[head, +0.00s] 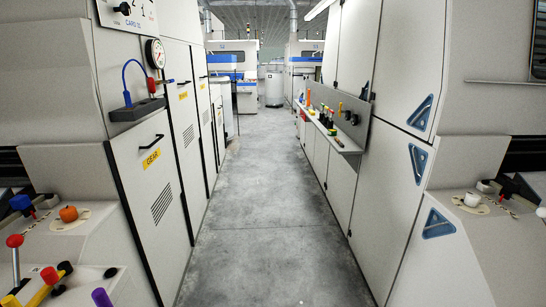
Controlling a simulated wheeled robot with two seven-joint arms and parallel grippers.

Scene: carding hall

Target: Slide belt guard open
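Neither of my grippers shows in the head view. On the left, a grey machine has a row of shut upright panels. The nearest panel (160,210) carries a yellow label reading GEAR (151,160) and a black bar handle (152,142). Further panels behind it carry small yellow labels (183,96) too small to read. I cannot tell which panel is the belt guard.
A clear concrete aisle (250,190) runs straight ahead between two machine rows. A shelf (325,128) with tools juts from the right row. Levers and knobs (67,214) stand at the near left. A white drum (274,88) stands far ahead.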

